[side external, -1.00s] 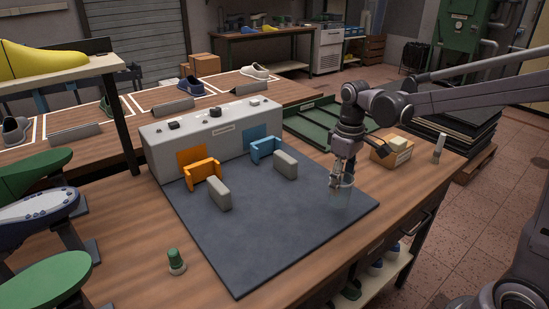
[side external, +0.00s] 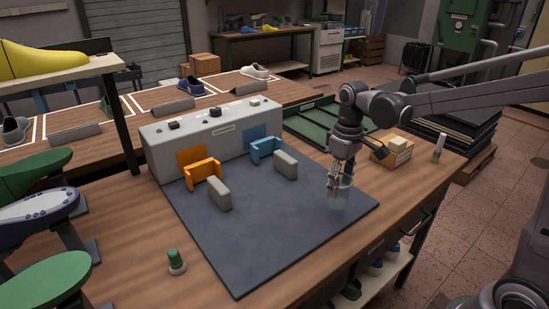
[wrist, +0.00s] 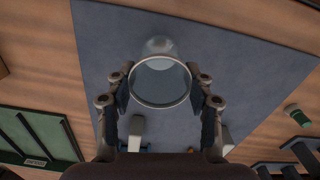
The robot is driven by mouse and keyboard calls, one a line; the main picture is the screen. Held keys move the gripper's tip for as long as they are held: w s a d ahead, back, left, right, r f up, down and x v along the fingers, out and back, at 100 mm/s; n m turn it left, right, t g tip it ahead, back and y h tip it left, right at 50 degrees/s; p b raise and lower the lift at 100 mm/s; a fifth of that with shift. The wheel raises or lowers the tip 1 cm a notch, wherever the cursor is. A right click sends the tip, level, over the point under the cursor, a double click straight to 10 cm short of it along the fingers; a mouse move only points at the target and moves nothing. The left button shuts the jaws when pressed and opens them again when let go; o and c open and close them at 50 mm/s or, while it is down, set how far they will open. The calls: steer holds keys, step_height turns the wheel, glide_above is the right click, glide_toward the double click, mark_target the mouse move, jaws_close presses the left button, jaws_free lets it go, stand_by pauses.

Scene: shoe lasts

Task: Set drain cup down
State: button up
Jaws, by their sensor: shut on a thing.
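The drain cup (side external: 338,200) is a clear, see-through cup over the right part of the dark grey mat (side external: 265,245). My gripper (side external: 338,182) points down and is shut on the cup, one finger on each side. In the wrist view the cup's round rim (wrist: 160,104) sits between the fingers of my gripper (wrist: 160,88), and I look down into it. The cup looks upright. I cannot tell whether its base touches the mat.
A grey console (side external: 215,135) with orange (side external: 202,171) and blue (side external: 265,148) brackets stands at the mat's back, with two grey blocks before them. A green-topped piece (side external: 176,261) stands front left. The mat's front is clear.

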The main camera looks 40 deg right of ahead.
steer(key=s+d+r+n, duration=0.1)
steer(key=s+d+n, duration=0.2)
steer(key=d, duration=0.6)
steer(key=s+d+r+n, duration=0.2)
steer(key=d+n, duration=0.4)
steer(key=d, duration=0.3)
steer(key=s+d+r+n, duration=0.2)
steer(key=s+d+n, duration=0.2)
steer(key=d, duration=0.5)
steer(key=shift+s+n, duration=0.3)
steer(key=shift+s, duration=0.15)
steer(key=shift+d+f, duration=0.1)
steer(key=shift+w+a+f, duration=0.9)
steer(key=shift+w+f, duration=0.85)
steer(key=shift+w+a+f, duration=0.9)
steer(key=shift+w+f, duration=0.8)
steer(key=shift+f, duration=0.1)
steer(key=shift+w+a+f, duration=0.9)
steer(key=shift+w+f, duration=0.85)
steer(key=shift+f, duration=0.15)
steer(key=o, duration=1)
